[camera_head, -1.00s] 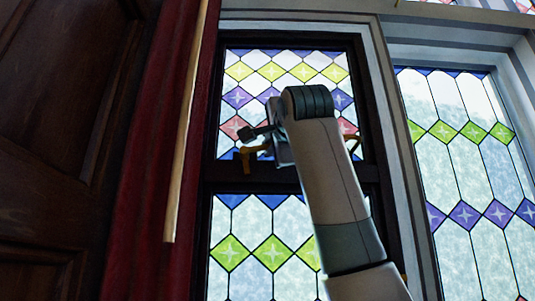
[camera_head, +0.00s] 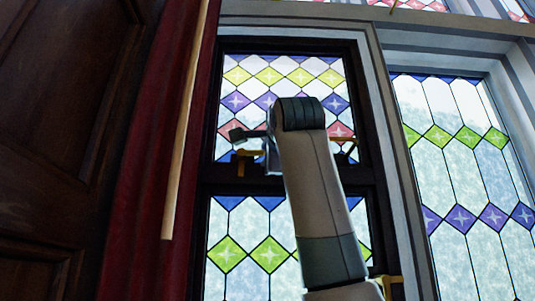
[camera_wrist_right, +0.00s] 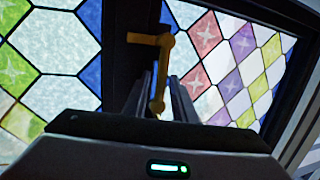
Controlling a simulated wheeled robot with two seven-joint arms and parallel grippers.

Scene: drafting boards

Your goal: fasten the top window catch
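A brass window catch (camera_head: 246,156) sits on the dark rail between the upper and lower panes, left of my right wrist in the head view. In the right wrist view the catch (camera_wrist_right: 160,45) has a crossbar at its top and a handle hanging down. My right gripper (camera_head: 252,137) is at the rail beside this catch, partly hidden by my own wrist. In the right wrist view its two fingers (camera_wrist_right: 160,78) stand apart on either side of the handle, with a gap showing on the right. Contact with the left finger cannot be told. My left gripper is not in view.
Another brass fitting (camera_head: 345,148) is on the rail's right, partly behind my arm. A brass piece (camera_head: 390,284) shows lower right. A red curtain (camera_head: 150,200) and pale pole (camera_head: 185,130) hang left of the window. A second stained-glass window (camera_head: 460,180) is at right.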

